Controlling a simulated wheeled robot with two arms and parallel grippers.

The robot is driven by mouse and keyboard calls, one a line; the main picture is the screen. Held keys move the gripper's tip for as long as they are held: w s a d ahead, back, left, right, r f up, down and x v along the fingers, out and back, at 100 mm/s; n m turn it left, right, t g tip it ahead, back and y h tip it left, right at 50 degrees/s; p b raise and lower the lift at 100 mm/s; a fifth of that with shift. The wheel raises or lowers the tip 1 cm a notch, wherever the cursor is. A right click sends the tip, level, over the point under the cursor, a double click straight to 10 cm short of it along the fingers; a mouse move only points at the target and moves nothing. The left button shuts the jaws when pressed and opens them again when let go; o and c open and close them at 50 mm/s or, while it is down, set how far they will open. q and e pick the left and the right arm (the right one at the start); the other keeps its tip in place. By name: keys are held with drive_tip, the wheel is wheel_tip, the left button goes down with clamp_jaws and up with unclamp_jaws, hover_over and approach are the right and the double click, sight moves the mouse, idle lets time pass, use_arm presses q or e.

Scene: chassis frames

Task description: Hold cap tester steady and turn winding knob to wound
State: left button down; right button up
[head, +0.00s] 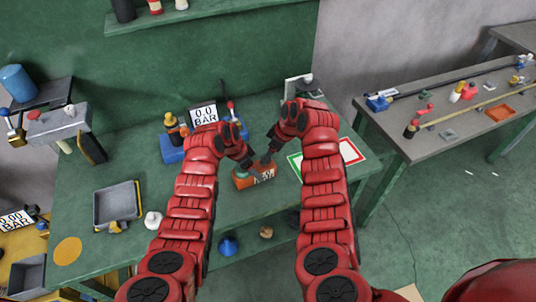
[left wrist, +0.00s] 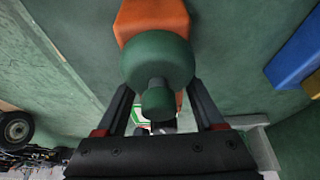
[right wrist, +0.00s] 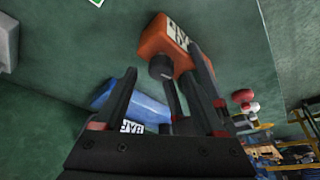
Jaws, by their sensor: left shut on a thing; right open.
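The cap tester (head: 241,182) is an orange box with a white printed label, at the front middle of the green bench. In the left wrist view its orange body (left wrist: 150,15) lies behind a round green part (left wrist: 157,60) with a smaller green stub. My left gripper (head: 250,165) is shut on the tester, with its fingers either side of the green part (left wrist: 160,90). My right gripper (head: 268,160) is open, just above the tester's right side. In the right wrist view a dark round knob (right wrist: 160,67) sticks out of the orange body (right wrist: 152,40), beyond the fingers. The knob's setting cannot be read.
A blue unit (head: 173,148) and a 0.0 BAR display (head: 203,115) stand behind the tester. A grey tray (head: 118,222) and a white knob-like piece (head: 153,219) lie left. A green-and-red bordered mat (head: 352,152) lies right. A grey side table (head: 460,130) stands further right.

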drive_tip(key=shift+w+a+f, duration=0.1)
drive_tip(key=shift+a+f, duration=0.1)
drive_tip(key=shift+f, duration=0.5)
clamp_jaws()
